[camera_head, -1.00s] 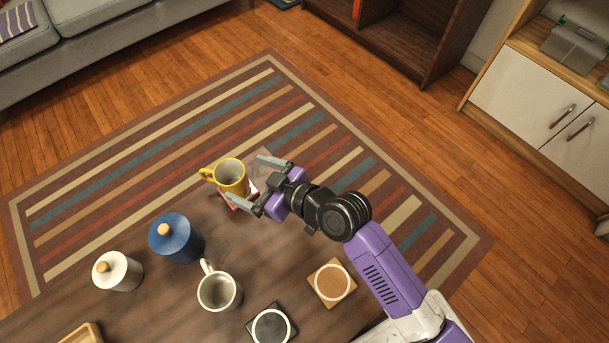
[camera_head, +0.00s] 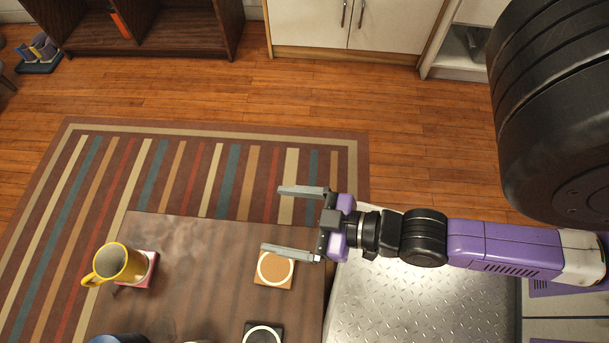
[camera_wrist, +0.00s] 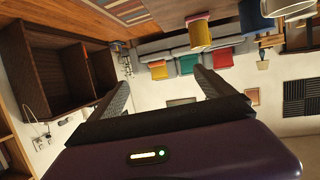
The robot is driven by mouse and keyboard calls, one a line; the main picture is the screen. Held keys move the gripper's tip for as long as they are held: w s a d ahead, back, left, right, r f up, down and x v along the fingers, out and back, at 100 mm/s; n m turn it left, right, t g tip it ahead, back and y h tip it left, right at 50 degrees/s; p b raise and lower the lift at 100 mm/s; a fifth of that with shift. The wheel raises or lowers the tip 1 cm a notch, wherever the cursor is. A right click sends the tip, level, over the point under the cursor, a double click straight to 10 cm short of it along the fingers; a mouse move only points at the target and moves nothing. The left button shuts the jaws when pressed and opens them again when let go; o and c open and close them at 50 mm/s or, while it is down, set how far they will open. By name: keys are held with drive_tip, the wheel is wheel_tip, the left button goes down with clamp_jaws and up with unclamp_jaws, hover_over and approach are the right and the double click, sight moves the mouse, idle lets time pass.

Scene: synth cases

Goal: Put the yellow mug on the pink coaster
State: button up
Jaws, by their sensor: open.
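The yellow mug (camera_head: 112,265) stands upright on the pink coaster (camera_head: 150,272) near the left edge of the table, its handle pointing left. Part of the coaster is hidden under the mug. In the wrist view, which is upside down, the yellow mug (camera_wrist: 201,38) also shows against the pink coaster (camera_wrist: 195,16). My gripper (camera_head: 273,219) is open and empty. It is well to the right of the mug, over the table's far right corner, with its fingers pointing left. Both fingers (camera_wrist: 163,88) are apart in the wrist view with nothing between them.
A tan coaster (camera_head: 288,282) lies under and just below my gripper. A black coaster (camera_head: 263,329) and a blue canister (camera_head: 118,339) are cut by the bottom edge. The table (camera_head: 215,280) between mug and gripper is clear.

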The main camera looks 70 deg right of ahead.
drive_tip(key=s+r, duration=0.5)
drive_tip(key=r, duration=0.1)
drive_tip(key=shift+s+m+h, duration=0.3)
drive_tip(key=shift+m, duration=0.1)
drive_tip(key=shift+r, duration=0.1)
